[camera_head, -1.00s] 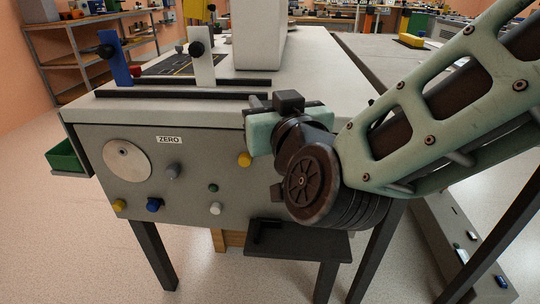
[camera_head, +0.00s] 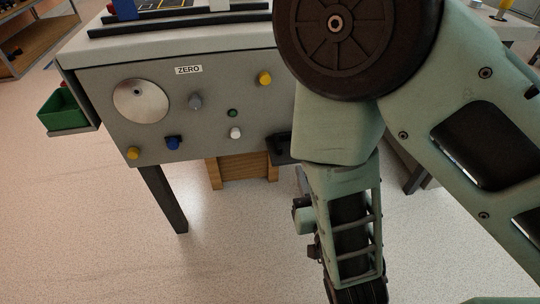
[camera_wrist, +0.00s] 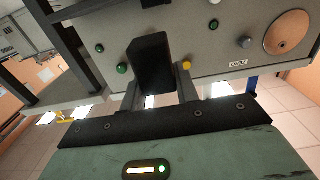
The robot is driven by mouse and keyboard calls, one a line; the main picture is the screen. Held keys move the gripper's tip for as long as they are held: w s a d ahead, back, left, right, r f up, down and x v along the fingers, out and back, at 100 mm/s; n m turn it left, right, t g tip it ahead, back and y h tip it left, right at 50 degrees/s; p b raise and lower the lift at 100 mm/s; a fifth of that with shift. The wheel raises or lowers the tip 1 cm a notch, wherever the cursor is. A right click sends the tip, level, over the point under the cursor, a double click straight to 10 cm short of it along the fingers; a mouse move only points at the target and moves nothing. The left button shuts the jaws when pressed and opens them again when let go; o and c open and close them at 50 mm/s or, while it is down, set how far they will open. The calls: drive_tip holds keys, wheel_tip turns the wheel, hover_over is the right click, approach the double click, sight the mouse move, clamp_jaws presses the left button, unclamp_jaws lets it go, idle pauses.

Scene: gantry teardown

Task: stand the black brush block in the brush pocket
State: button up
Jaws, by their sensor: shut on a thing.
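The black block (camera_wrist: 150,62) is in the wrist view, standing out past the fingers of my gripper (camera_wrist: 158,92). My gripper is shut on it, and the block is clear of the grey panel behind it as far as I can tell. In the head view my arm hangs down on the right, and I cannot make out the block there. A dark bracket-like part (camera_head: 279,150) shows at the panel's lower right corner, half hidden by my arm. I cannot tell whether it is the brush pocket.
The grey panel (camera_head: 210,95) bears a ZERO label, a round metal disc (camera_head: 141,101) and several coloured knobs. A green bin (camera_head: 63,112) hangs at its left. A wooden box (camera_head: 242,170) stands beneath, beside a dark table leg (camera_head: 164,198). The front floor is clear.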

drive_tip(key=shift+s+f, duration=0.15)
drive_tip(key=shift+s, duration=0.05)
drive_tip(key=shift+w+f+b, duration=0.15)
drive_tip(key=shift+w+b, duration=0.2)
drive_tip(key=shift+b, duration=0.3)
drive_tip(key=w+b, duration=0.2)
drive_tip(key=b, duration=0.9)
approach(286, 121)
drive_tip(key=w+r, duration=0.1)
drive_tip(key=w, duration=0.1)
drive_tip(key=w+a+r, duration=0.1)
drive_tip(key=w+r, duration=0.1)
drive_tip(key=shift+w+a+r, duration=0.25)
drive_tip(key=shift+w+r, duration=0.1)
drive_tip(key=shift+f+b, duration=1.25)
drive_tip(key=shift+f, duration=0.45)
drive_tip(key=shift+f, duration=0.15)
drive_tip(key=o, duration=1.1)
